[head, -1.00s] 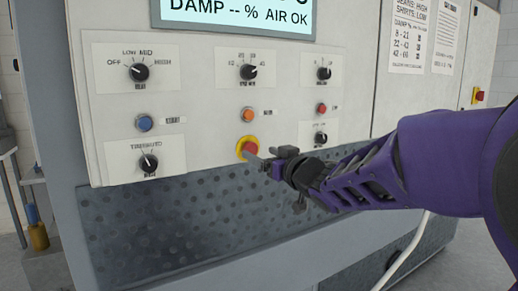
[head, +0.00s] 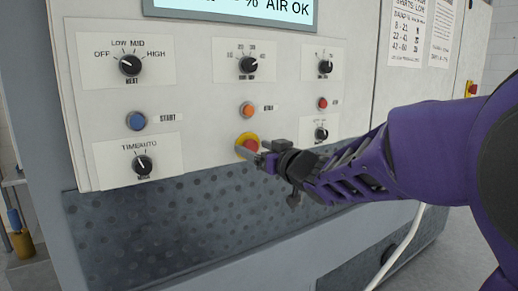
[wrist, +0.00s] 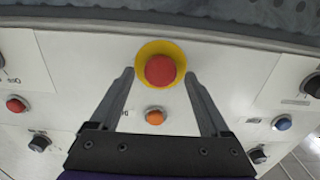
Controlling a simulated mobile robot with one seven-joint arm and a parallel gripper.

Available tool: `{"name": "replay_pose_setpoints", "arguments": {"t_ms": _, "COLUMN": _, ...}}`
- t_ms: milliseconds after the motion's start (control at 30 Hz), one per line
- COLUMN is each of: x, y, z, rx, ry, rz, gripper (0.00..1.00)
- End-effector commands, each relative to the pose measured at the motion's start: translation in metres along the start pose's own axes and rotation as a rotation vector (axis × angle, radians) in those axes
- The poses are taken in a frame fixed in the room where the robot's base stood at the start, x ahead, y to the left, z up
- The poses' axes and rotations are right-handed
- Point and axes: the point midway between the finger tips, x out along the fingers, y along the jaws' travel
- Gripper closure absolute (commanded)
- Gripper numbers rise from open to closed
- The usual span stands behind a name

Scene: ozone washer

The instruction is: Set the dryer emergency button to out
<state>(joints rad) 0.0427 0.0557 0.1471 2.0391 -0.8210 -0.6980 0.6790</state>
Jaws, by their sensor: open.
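The emergency button is a red mushroom head on a yellow ring, low in the middle of the dryer's white panel. In the head view the emergency button (head: 248,145) is partly covered by my gripper (head: 254,152). In the wrist view the red button (wrist: 160,70) shows whole at top centre. My gripper (wrist: 158,82) is open, with one finger on each side of the button. The fingertips lie beside the yellow ring. I cannot tell whether they touch it. Whether the button is pressed in or out cannot be told.
An orange button (head: 247,110) sits just above the emergency button. A blue start button (head: 136,121), a red button (head: 322,103) and several black knobs (head: 131,65) surround it. A dark dimpled panel (head: 150,230) lies below. A white hose (head: 408,245) hangs at the right.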

Motion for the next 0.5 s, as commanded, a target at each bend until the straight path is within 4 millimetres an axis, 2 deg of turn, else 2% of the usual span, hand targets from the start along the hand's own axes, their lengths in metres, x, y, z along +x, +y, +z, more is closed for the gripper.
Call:
{"name": "replay_pose_setpoints", "arguments": {"t_ms": 67, "x": 0.0000, "y": 0.0000, "z": 0.0000, "rx": 0.000, "ry": 0.000, "rz": 0.000, "gripper": 0.20}}
{"name": "replay_pose_setpoints", "arguments": {"t_ms": 500, "x": 0.0001, "y": 0.0000, "z": 0.0001, "rx": 0.000, "ry": 0.000, "rz": 0.000, "gripper": 0.99}}
